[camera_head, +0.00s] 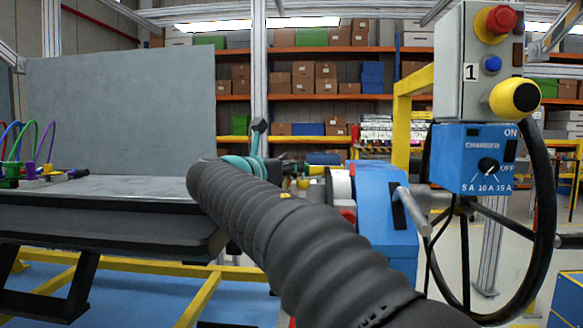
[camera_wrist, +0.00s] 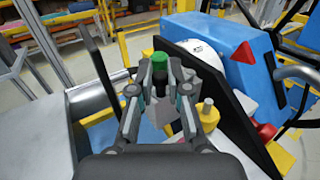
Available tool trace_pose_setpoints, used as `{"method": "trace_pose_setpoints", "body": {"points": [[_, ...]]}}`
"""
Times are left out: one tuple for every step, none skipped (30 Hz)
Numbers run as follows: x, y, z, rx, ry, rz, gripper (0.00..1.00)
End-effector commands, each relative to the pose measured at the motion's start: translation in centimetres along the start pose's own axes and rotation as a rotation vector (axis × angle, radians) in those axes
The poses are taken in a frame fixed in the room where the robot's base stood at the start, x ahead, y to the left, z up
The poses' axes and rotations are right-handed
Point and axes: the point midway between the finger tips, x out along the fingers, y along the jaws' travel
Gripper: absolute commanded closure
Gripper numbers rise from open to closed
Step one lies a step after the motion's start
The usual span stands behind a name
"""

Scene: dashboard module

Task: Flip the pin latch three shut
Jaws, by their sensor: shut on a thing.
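In the wrist view my gripper (camera_wrist: 163,82) is closed around a small part with a green round top (camera_wrist: 159,58). The fingers hide most of this part, and I cannot read a label that marks it as pin latch three. A yellow knob (camera_wrist: 206,112) stands just right of the fingers, next to a tilted black panel (camera_wrist: 218,92). In the head view my own dark ribbed arm hides most of the gripper and the part it holds.
A blue housing (camera_head: 387,208) with a red triangle stands right of the gripper. A blue charger box (camera_head: 473,159) and a grey control box (camera_head: 478,62) are farther right. A grey bench (camera_head: 100,215) with coloured cables is at left.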

Motion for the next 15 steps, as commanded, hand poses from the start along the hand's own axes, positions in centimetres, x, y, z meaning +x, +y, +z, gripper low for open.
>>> {"method": "trace_pose_setpoints", "body": {"points": [[0.11, 0.17, -0.02, -0.001, 0.0, -0.013, 1.0], [0.18, 0.28, 0.0, -0.001, 0.0, -0.023, 1.0], [0.27, 0.37, 0.05, -0.001, -0.001, -0.042, 1.0], [0.35, 0.5, 0.04, -0.001, -0.001, -0.057, 1.0], [0.43, 0.58, 0.03, -0.002, -0.001, -0.075, 1.0], [0.53, 0.7, 0.05, -0.001, -0.001, -0.098, 1.0], [0.62, 0.8, 0.01, -0.002, -0.001, -0.115, 1.0], [0.69, 0.84, 0.04, 0.0, -0.001, -0.133, 1.0], [0.79, 0.95, 0.03, 0.0, -0.002, -0.153, 1.0], [0.86, 0.99, 0.04, 0.0, -0.002, -0.168, 1.0], [0.93, 1.06, 0.01, -0.001, -0.002, -0.181, 1.0], [0.99, 1.08, 0.07, 0.001, -0.002, -0.197, 1.0], [1.03, 1.14, 0.03, 0.0, -0.002, -0.208, 1.0], [1.06, 1.14, 0.04, 0.001, -0.002, -0.218, 1.0], [1.09, 1.15, 0.05, 0.001, -0.001, -0.228, 1.0]]}}
